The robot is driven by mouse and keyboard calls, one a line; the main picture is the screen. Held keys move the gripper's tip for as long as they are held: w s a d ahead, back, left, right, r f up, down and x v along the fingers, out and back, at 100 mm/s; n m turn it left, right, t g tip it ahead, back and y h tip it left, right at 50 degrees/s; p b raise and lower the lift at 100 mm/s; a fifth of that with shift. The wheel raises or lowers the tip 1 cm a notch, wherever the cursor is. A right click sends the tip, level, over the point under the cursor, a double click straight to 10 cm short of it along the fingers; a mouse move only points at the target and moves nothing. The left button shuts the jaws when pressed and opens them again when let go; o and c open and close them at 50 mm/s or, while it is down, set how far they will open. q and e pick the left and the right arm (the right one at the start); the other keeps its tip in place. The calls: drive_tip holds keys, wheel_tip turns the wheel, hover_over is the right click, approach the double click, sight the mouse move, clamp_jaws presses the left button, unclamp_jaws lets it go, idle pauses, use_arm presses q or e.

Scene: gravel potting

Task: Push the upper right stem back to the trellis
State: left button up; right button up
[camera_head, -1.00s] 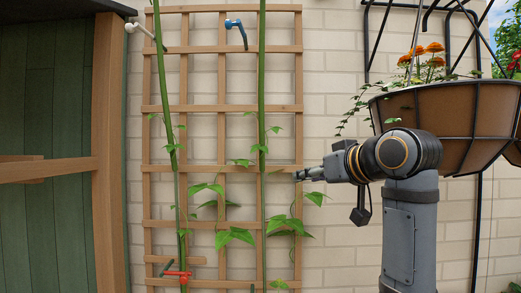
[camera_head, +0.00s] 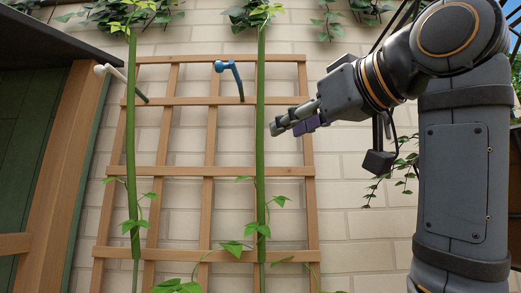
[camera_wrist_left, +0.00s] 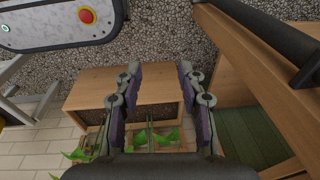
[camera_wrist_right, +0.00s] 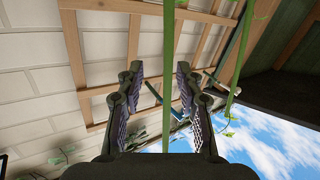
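The right stem (camera_head: 261,150), thick and green, runs upright in front of the wooden trellis (camera_head: 207,172) in the head view. I cannot tell the gap between its upper part and the slats. My right gripper (camera_head: 276,129) is just right of this stem, pointing left. In the right wrist view the right gripper (camera_wrist_right: 159,72) is open, and the stem (camera_wrist_right: 168,60) shows between its fingers; contact is unclear. My left gripper (camera_wrist_left: 160,72) is open and empty over a wooden planter (camera_wrist_left: 84,92) in the left wrist view, outside the head view.
The left stem (camera_head: 131,150) stands before the trellis. Ivy (camera_head: 250,14) hangs above. A dark green shed (camera_head: 30,130) with a wooden post (camera_head: 60,170) is at left.

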sight(262, 134)
use_arm(q)
drive_tip(key=s+r+p, duration=0.2)
drive_tip(key=s+p, duration=0.1)
drive_tip(key=s, duration=0.5)
use_arm(e)
drive_tip(key=x, duration=0.2)
drive_tip(key=p+x, duration=0.1)
drive_tip(key=x, duration=0.2)
drive_tip(key=a+r+p+x, duration=0.1)
drive_tip(key=x, duration=0.2)
drive_tip(key=shift+s+a, duration=0.1)
drive_tip(key=shift+a, duration=0.2)
drive_tip(key=shift+s, duration=0.25)
drive_tip(key=shift+c, duration=1.2)
drive_tip(key=shift+w+f, duration=0.1)
drive_tip(key=shift+w, duration=0.05)
drive_tip(key=c, duration=0.5)
use_arm(q)
drive_tip(key=shift+w+r, duration=0.75)
drive_tip(key=shift+w, duration=0.3)
drive_tip(key=shift+w+r, duration=0.7)
drive_tip(key=shift+w, duration=0.3)
use_arm(e)
clamp_jaws()
